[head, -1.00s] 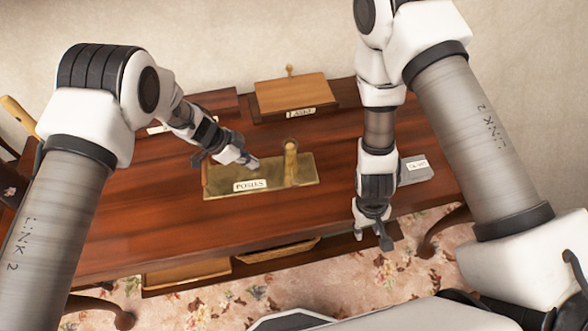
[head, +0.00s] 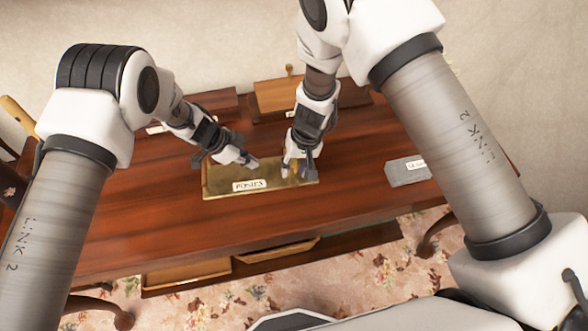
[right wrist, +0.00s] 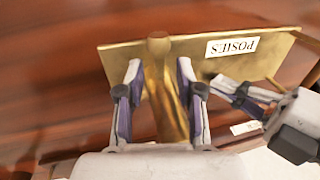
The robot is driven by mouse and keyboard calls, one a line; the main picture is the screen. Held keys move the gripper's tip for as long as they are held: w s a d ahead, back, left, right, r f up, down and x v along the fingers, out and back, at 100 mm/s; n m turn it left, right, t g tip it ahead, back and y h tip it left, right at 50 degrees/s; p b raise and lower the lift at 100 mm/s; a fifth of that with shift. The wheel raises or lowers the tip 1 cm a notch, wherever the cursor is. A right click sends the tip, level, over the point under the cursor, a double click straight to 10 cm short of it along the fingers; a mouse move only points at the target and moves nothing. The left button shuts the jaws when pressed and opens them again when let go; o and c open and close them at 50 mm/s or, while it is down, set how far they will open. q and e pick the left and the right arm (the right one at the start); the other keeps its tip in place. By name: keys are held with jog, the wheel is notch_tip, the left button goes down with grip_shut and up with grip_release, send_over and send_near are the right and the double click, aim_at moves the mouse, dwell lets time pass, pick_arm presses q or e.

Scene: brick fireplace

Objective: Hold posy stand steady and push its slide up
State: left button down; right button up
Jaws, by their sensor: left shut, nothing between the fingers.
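The posy stand is a flat brass plate (head: 217,182) on the wooden table, with a white POSIES label (head: 249,184) on its front; the plate also shows in the right wrist view (right wrist: 196,47). Its upright brass post with a rounded top (right wrist: 159,44) stands between the fingers of my right gripper (right wrist: 158,78), which is open. In the head view my right gripper (head: 297,171) covers that post. My left gripper (head: 254,163) is shut and empty, low over the plate's middle; I cannot tell whether it touches. It also shows in the right wrist view (right wrist: 222,84).
A grey labelled block (head: 405,174) lies on the table to the right. A wooden box (head: 272,95) stands behind the stand, partly hidden by my right arm. The table's front (head: 150,235) is clear. A wooden tray (head: 277,250) shows below the table's front edge.

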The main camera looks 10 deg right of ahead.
pick_arm(q)
jog(key=shift+s+f, duration=0.15)
pick_arm(e)
jog(key=shift+a+f, duration=0.1)
jog(key=shift+f, duration=0.65)
grip_shut()
jog(key=shift+r, duration=1.8)
grip_release()
notch_tip(320, 180, up, 12)
jog(key=d, duration=0.2)
jog(key=shift+s+d, duration=0.15)
